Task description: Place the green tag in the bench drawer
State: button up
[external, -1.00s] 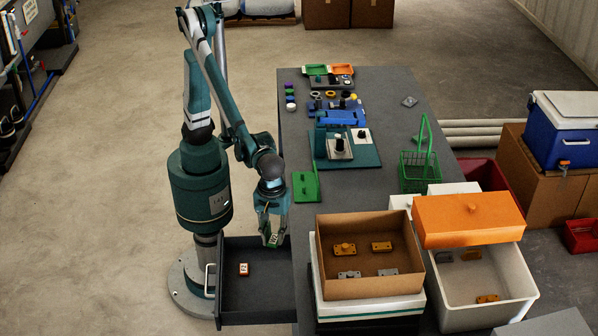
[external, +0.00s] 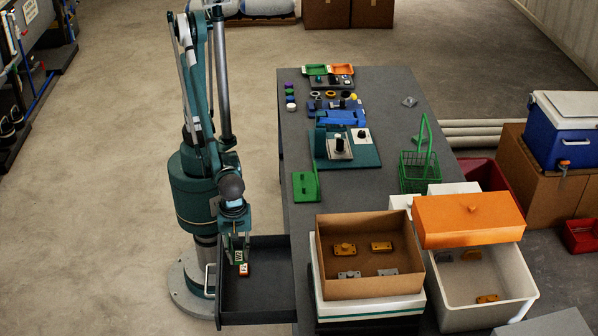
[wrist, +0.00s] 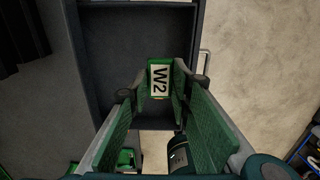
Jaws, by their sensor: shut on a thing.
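The green tag (external: 238,258), with a white W2 label, is between the fingertips of my gripper (external: 237,251). My gripper is shut on it and points down over the open bench drawer (external: 262,297). The wrist view shows the green tag (wrist: 159,80) held between the fingertips (wrist: 160,88), with the dark drawer floor (wrist: 115,45) below. An orange-red tag with a white label (external: 245,270) lies in the drawer, just by the held tag in the external view. I cannot tell the exact height of the green tag above the drawer floor.
The drawer sticks out left of the grey bench (external: 385,120). A cardboard box (external: 335,288) with several parts stands on the bench to the right. A green plate (external: 305,186) lies at the bench edge. The drawer's right part is clear.

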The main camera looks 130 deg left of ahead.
send_over(244, 300)
notch_tip(244, 300, down, 13)
jog(key=shift+f, duration=0.15)
dwell(0.4)
jog(key=shift+f+b, duration=0.7)
jog(key=shift+f, duration=2.35)
jog(key=shift+f+b, duration=0.45)
jog(key=shift+f, duration=1.45)
jog(key=shift+f, duration=0.15)
jog(key=o, duration=0.8)
